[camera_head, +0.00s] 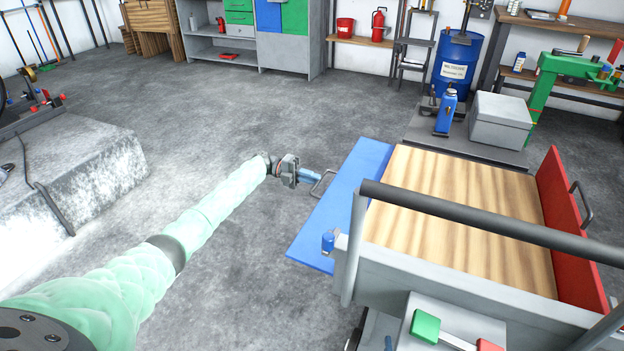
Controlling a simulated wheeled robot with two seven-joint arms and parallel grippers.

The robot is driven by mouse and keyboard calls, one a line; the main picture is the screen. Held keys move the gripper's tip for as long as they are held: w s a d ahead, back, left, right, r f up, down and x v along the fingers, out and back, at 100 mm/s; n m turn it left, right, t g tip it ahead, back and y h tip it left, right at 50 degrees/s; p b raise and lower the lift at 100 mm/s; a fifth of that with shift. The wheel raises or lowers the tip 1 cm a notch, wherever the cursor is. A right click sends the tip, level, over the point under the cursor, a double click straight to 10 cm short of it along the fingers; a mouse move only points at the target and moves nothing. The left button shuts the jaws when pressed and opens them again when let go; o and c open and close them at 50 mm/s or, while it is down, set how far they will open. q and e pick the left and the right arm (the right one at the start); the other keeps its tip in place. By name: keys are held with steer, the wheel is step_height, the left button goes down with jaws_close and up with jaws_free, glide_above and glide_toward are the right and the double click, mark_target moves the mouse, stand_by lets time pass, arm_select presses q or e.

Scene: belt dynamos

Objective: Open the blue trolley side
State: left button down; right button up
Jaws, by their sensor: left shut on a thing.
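The blue trolley side (343,205) is a flat panel along the left edge of the trolley's wooden deck (450,205). It lies folded outward, tilted away from the deck. A grey wire handle (322,184) sticks out from its outer edge. My left gripper (312,176) reaches in from the left and is shut at this handle; the exact contact is too small to see clearly. My right gripper does not show.
A red side (561,215) with a dark handle stands upright on the deck's right. A grey push bar (490,221) crosses the front. A blue bottle jack (446,112) and grey box (499,121) stand behind. A stone block (75,165) is at left; floor between is clear.

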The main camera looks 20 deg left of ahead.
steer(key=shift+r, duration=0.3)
arm_select(q)
steer(key=c, duration=1.5)
jaws_free()
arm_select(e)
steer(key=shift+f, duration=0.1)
arm_select(q)
steer(key=shift+r, duration=0.1)
